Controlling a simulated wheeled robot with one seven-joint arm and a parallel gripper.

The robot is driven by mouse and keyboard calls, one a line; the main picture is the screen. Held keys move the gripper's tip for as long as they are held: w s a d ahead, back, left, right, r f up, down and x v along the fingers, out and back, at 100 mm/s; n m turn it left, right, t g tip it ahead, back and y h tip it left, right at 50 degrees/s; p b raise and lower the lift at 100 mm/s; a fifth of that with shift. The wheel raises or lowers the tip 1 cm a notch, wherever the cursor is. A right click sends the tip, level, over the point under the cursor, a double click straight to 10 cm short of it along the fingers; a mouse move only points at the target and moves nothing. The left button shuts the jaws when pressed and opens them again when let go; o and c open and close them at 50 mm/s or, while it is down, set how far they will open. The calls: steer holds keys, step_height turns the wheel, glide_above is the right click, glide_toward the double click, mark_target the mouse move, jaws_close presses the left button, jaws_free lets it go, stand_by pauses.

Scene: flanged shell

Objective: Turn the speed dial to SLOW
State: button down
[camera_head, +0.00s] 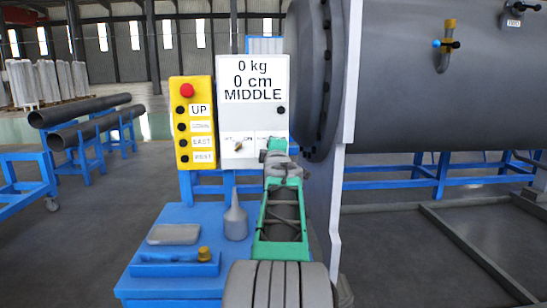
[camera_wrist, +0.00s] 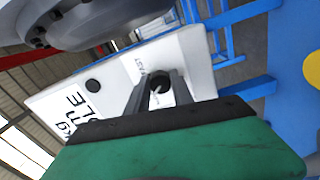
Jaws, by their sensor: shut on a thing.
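The white control box (camera_head: 254,80) stands upright at the back of the blue table and reads 0 kg, 0 cm, MIDDLE. It fills the middle of the wrist view (camera_wrist: 110,75), tilted there. The speed dial (camera_wrist: 158,84) shows in the wrist view as a dark round knob between the two fingers. My gripper (camera_wrist: 160,80) is shut on it. In the head view my gripper (camera_head: 276,148) covers the lower right of the box face, so the dial and most of its lettering are hidden. Where the dial points cannot be read.
Left of my gripper is another switch (camera_head: 239,147) on the box. A yellow button panel (camera_head: 193,122) with a red button stands further left. A large grey flanged shell (camera_head: 420,85) is close on the right.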

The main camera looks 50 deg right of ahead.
steer(key=shift+n+b, duration=0.4)
steer(key=shift+n, duration=0.3)
steer(key=c, duration=1.1)
jaws_free()
steer(key=v, duration=0.7)
steer(key=shift+s+a+b, duration=0.25)
steer(key=shift+a+b, duration=0.05)
steer(key=shift+b, duration=0.1)
